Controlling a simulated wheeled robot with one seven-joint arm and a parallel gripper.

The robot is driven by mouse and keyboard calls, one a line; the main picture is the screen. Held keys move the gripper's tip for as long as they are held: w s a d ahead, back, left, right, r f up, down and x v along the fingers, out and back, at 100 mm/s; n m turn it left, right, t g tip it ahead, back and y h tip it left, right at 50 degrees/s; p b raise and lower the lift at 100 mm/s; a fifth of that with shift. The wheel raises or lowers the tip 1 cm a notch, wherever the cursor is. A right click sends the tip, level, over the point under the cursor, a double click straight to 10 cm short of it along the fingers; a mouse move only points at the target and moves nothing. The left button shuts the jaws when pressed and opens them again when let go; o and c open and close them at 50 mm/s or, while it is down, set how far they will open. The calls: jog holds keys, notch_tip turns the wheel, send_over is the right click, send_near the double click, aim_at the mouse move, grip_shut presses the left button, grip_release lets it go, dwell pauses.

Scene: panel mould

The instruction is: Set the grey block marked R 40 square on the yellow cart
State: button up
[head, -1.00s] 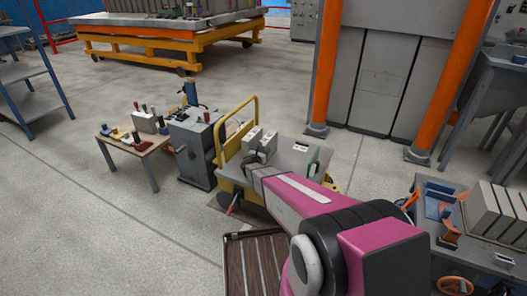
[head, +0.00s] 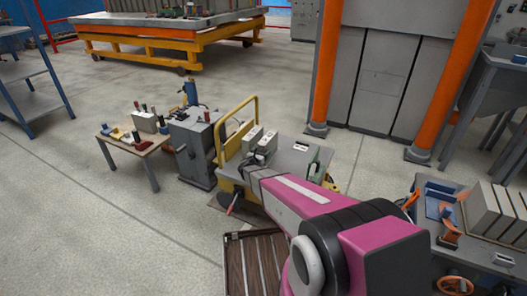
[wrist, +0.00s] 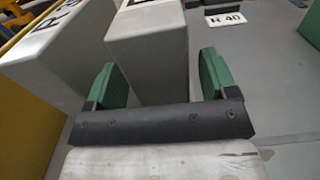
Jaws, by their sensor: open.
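The yellow cart (head: 228,160) has a grey deck. Two grey blocks stand side by side at its left end: a left block (head: 251,138) and a right block (head: 268,143). In the wrist view the left block (wrist: 60,50) has a label starting with R, the rest unclear; the right block (wrist: 148,55) has a label cut off by the frame edge. My gripper (wrist: 158,62) is open, its green fingers on either side of the right block. Whether they touch it is unclear. A white R 40 label (wrist: 225,19) lies flat on the deck to the right.
A grey and green item (head: 316,163) stands on the deck's right side. A small table (head: 150,150) with blocks and a grey machine stand (head: 197,150) are left of the cart. A bench (head: 470,255) with grey slabs is at right.

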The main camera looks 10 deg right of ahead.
jog(key=v, duration=0.9)
jog(key=s+d+r+m+g, duration=0.3)
jog(key=s+d+m+g, duration=0.25)
jog(key=s+m, duration=0.2)
jog(key=s+d+r+m+g, duration=0.3)
jog(key=s+d+m+g, duration=0.3)
jog(key=m, duration=0.3)
jog(key=s+a+r+m+g+y, duration=0.1)
jog(key=s+a+r+m+y, duration=0.1)
jog(key=s+m+y, duration=0.3)
jog(key=s+a+r+m+g+y, duration=0.2)
jog(key=s+r+m+y, duration=0.2)
jog(key=s+m, duration=0.3)
jog(key=shift+s+a+r+y, duration=0.3)
jog(key=shift+s+y, duration=0.5)
jog(key=shift+s, duration=0.35)
